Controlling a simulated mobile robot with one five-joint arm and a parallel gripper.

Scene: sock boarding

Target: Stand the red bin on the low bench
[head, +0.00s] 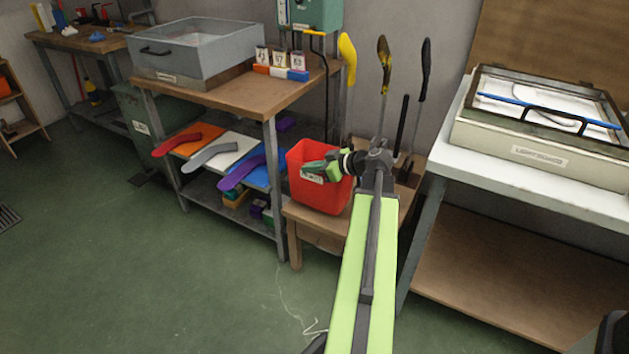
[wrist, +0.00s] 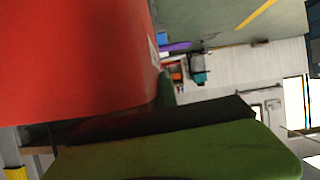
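The red bin (head: 318,192) is upright at the left part of the low wooden bench (head: 310,225) in the head view. Its base looks to be at the bench top; whether it bears fully on it is hard to tell. My gripper (head: 314,171) is at the bin's upper part, with its green fingers in front of the red wall and a white label close below. In the wrist view the bin (wrist: 75,60) fills the upper left, and one green finger with a dark pad lies close beside it. The other finger is hidden, so the grip is unclear.
A wooden-topped shelf table (head: 235,95) with a grey tub (head: 200,62) stands left of the bench. Long-handled tools (head: 383,65) stand behind my arm at the bench. A white table (head: 560,200) with a light box (head: 540,150) is at right.

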